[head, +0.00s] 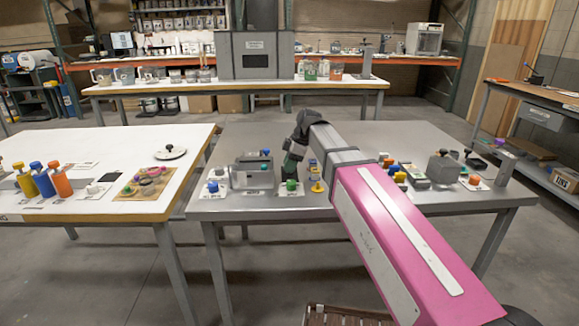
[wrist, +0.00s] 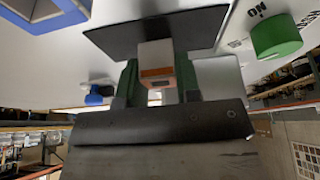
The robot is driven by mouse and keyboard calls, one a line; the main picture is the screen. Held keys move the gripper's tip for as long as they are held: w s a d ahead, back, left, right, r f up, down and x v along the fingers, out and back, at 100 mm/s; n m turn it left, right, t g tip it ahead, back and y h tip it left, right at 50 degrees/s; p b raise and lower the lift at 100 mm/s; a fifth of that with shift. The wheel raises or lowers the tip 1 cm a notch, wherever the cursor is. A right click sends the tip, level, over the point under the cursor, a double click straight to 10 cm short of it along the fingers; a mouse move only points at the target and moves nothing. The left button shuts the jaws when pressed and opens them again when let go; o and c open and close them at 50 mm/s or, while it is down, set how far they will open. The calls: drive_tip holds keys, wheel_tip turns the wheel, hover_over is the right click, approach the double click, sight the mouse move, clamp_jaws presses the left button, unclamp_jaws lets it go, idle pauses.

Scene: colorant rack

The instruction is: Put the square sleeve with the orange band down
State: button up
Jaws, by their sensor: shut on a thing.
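The square sleeve (wrist: 155,52), pale with an orange band, is between the two green fingers of my gripper (wrist: 158,80) in the wrist view. The fingers are shut on it. Its far end meets a dark square plate (wrist: 120,36); I cannot tell whether it touches or is just in front of it. In the head view my gripper (head: 291,165) is low over the grey table, left of its middle. I cannot make out the sleeve there.
A green knob (head: 291,186) on a white card stands close to my gripper; a green cap (wrist: 275,36) shows in the wrist view. A grey box (head: 248,178) and blue knob (head: 212,186) stand left, a yellow piece (head: 317,187) right. The grey table's back (head: 400,135) is clear.

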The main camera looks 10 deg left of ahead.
drive_tip(key=shift+f, duration=0.35)
drive_tip(key=shift+f, duration=0.1)
drive_tip(key=o, duration=0.9)
drive_tip(key=v, duration=1.2)
drive_tip(key=shift+d, duration=0.1)
